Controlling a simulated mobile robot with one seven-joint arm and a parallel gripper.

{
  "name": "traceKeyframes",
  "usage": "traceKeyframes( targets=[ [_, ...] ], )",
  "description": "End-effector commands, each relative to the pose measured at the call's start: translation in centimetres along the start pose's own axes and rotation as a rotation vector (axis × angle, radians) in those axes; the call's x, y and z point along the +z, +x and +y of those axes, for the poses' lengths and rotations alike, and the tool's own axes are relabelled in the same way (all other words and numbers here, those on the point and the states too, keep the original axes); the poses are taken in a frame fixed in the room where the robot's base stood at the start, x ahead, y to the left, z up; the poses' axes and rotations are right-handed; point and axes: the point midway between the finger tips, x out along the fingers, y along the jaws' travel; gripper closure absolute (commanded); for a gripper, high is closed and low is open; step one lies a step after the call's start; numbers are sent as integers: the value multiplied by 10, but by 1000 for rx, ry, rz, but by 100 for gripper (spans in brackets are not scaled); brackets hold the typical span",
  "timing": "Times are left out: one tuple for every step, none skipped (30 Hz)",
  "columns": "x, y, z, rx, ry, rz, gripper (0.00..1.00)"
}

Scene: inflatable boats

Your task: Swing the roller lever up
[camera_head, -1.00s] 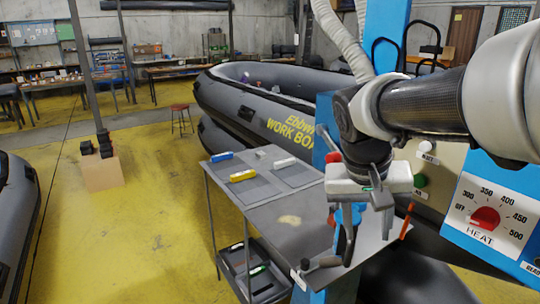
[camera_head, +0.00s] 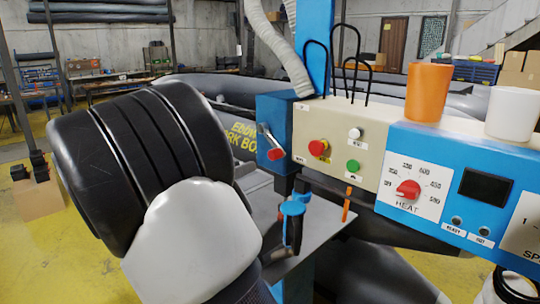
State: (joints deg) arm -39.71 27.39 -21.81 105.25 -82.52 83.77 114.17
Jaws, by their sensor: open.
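A lever with a pale metal shaft and a red knob (camera_head: 277,153) is on the side of a blue housing (camera_head: 273,110), left of the beige button panel. It slants down and to the right, with the knob at its low end. No readable label names it as the roller lever. A black handle (camera_head: 294,232) with a blue part (camera_head: 292,208) stands lower, over the grey table.
The beige panel (camera_head: 335,128) carries red, green and white buttons and black wire loops. The blue heat control box (camera_head: 450,185) stands to its right, with an orange cup (camera_head: 427,92) and a white cup (camera_head: 512,113) on top. A grey table (camera_head: 325,222) lies below.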

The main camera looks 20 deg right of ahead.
Motion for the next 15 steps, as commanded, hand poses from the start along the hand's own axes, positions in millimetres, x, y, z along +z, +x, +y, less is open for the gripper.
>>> traceKeyframes(
  targets=[
    [0,13,2,5,-2,-1,58],
    [0,20,2,5,-2,-1,58],
    [0,29,2,6,-2,-1,58],
    [0,36,2,5,-2,-1,58],
    [0,42,2,5,-2,-1,58],
    [0,51,2,5,-2,-2,58],
    [0,57,2,5,-2,-2,58],
    [0,64,2,4,-2,-2,58],
    [0,73,2,5,-2,-2,58],
    [0,78,2,4,-2,-2,58],
    [0,84,1,4,-2,-2,58],
    [0,91,2,4,-2,-2,58],
    [0,96,1,3,-2,-2,58],
    [0,100,1,3,-2,-2,58],
    [0,106,1,4,-2,-2,58]
  ],
)
